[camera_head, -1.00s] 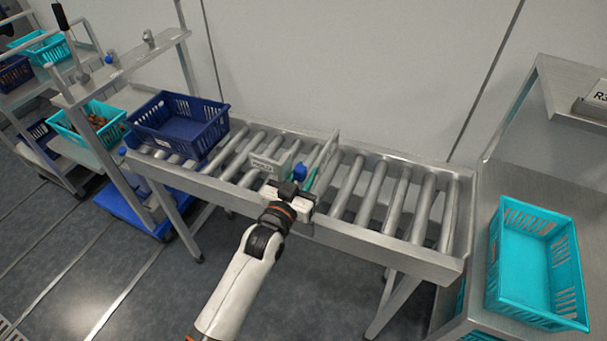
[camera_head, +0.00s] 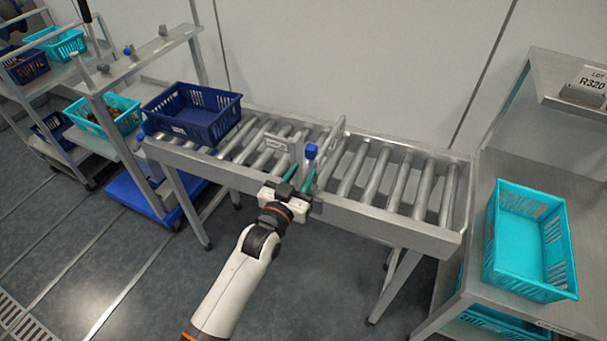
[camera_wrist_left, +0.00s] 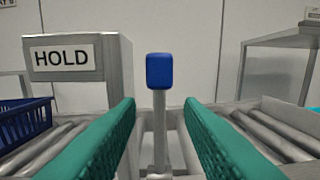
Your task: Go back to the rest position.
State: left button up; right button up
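My left gripper (camera_head: 300,178) is over the near edge of the roller conveyor (camera_head: 385,213), its two green fingers apart. In the left wrist view the open fingers (camera_wrist_left: 160,130) stand on either side of a blue-capped lever (camera_wrist_left: 160,72), with clear gaps and nothing gripped. The lever's blue knob also shows in the head view (camera_head: 311,151), just beyond the fingertips. A plate reading HOLD (camera_wrist_left: 62,60) stands left of the lever. My right gripper is not in view.
A dark blue crate (camera_head: 193,128) sits on the conveyor's left end. An empty turquoise crate (camera_head: 528,290) stands on the right bench. A cart with turquoise crates (camera_head: 125,122) is at the left. Open floor lies in front.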

pick_arm(q)
jog(key=shift+s, duration=0.25)
jog(key=shift+w+f, duration=0.15)
jog(key=shift+w, duration=0.15)
jog(key=s+a+f+g+y, duration=0.1)
jog(key=s+a+f+g, duration=0.35)
jog(key=f, duration=0.75)
jog(key=s+a+f+n+g+y, duration=0.1)
jog(key=s+f+y, duration=0.1)
jog(key=s+f, duration=0.7)
jog(key=s+a+f+g+y, duration=0.1)
jog(key=s+a+f+g, duration=0.25)
jog(key=f, duration=1.05)
jog(key=s+a+f+g, duration=0.2)
jog(key=s+a+f, duration=0.1)
jog(key=s, duration=0.8)
jog(key=s+a+f+g+y, duration=0.1)
jog(key=s+a+f+g, duration=0.1)
jog(key=s+f, duration=0.4)
jog(key=s+a+f+g+y, duration=0.1)
jog(key=s+a+f+g, duration=0.2)
jog(key=s, duration=1.2)
notch_tip(320, 180, down, 2)
jog(key=shift+s+a+f+n, duration=0.25)
jog(key=shift+s+a+n, duration=0.05)
jog(key=shift+a, duration=0.35)
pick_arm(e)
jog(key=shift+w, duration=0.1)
